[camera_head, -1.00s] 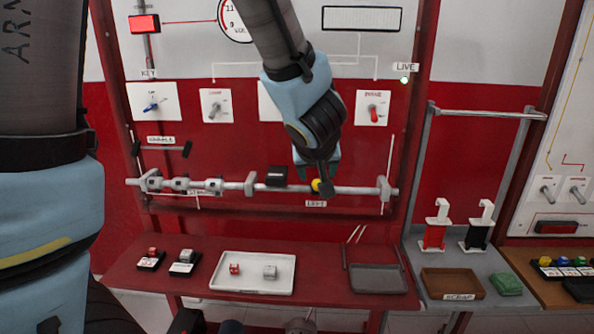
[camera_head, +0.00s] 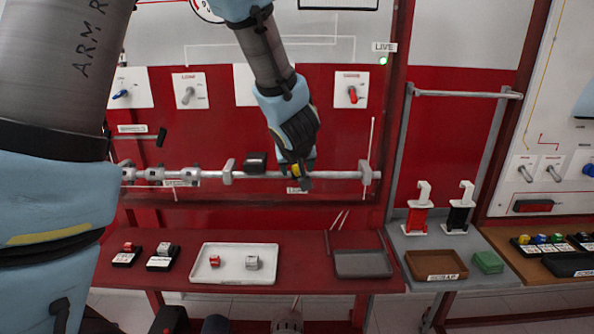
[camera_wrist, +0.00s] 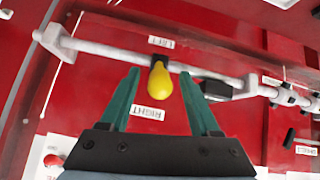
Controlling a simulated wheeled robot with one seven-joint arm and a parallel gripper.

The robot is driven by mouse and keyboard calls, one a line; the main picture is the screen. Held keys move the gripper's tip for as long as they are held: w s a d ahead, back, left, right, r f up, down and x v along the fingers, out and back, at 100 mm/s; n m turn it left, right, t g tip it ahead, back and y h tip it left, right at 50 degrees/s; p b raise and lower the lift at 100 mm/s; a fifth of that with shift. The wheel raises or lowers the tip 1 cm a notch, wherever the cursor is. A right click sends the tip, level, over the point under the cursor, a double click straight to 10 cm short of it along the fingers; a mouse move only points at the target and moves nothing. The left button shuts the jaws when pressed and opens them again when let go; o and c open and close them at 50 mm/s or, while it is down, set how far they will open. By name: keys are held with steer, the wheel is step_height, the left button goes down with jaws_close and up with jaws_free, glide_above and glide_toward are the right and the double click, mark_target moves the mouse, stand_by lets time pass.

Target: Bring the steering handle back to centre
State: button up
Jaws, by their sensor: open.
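The steering handle, a yellow knob (camera_wrist: 160,82) on a short black stem, is mounted on the grey horizontal rod (camera_wrist: 112,51). In the wrist view it hangs between the LEFT label (camera_wrist: 160,42) and the RIGHT label (camera_wrist: 148,113), roughly in line with the rod's mount. In the head view the yellow knob (camera_head: 296,170) shows partly behind my gripper (camera_head: 300,182). My gripper is open, with a green finger on each side of the knob in the wrist view (camera_wrist: 160,72). Gaps show on both sides; I cannot judge the depth.
A black block (camera_head: 255,161) sits on the rod just left of my gripper. Below, the red bench holds a white tray (camera_head: 207,277) with two small blocks and a grey tray (camera_head: 363,265). A green LIVE lamp (camera_head: 383,61) is lit.

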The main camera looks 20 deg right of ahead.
jaws_close()
stand_by(0.5)
stand_by(0.9)
